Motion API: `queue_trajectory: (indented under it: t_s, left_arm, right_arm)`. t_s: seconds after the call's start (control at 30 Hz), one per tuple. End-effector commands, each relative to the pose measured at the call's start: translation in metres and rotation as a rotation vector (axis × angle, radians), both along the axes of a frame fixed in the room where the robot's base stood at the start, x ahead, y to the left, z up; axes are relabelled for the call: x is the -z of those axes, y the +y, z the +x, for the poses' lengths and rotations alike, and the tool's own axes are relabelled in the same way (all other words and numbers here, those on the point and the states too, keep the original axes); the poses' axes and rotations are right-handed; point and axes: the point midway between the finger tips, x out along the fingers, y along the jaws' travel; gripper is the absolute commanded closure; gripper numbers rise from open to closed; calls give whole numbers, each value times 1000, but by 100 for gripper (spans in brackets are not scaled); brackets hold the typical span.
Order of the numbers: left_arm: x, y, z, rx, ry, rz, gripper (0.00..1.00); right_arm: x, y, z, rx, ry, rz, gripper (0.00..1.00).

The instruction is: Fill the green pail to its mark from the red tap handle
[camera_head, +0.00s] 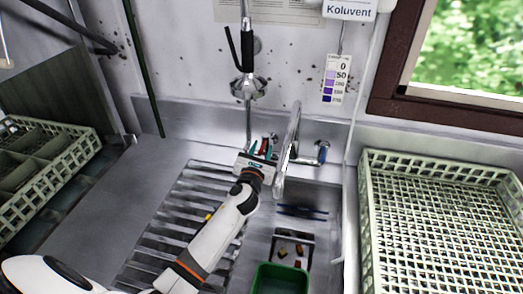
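The green pail (280,279) stands low in the sink at the bottom of the view, cut off by the frame edge. Its mark and water level cannot be made out. The red tap handle (264,146) is at the back of the sink, left of the spout, and only a small part shows. My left gripper (263,148) is right at this handle, with the red between its teal-tipped fingers. I cannot tell whether they press on it. The metal spout (289,145) rises just right of the gripper. My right gripper is out of view.
A blue tap handle (322,153) sits right of the spout. A spray hose (247,60) hangs above the sink. Pale green crates stand on the right (365,215) and left (75,175). A slatted metal rack (180,230) lies under my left arm. Small scraps lie near the pail.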

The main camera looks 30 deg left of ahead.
Motion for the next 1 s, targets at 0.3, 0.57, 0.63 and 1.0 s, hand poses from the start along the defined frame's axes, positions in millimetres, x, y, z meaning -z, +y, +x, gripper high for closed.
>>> queue_trajectory:
  t_s: [0.3,0.57,0.63,1.0]
  left_arm:
    - [0,0,0,0,0,0,100]
    - [-1,1,0,7,0,2,100]
    - [-3,3,-1,29,-1,5,100]
    - [0,9,-2,167,0,2,100]
  right_arm:
    - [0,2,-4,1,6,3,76]
    - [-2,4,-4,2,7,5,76]
    - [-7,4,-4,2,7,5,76]
    - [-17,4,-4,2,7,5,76]
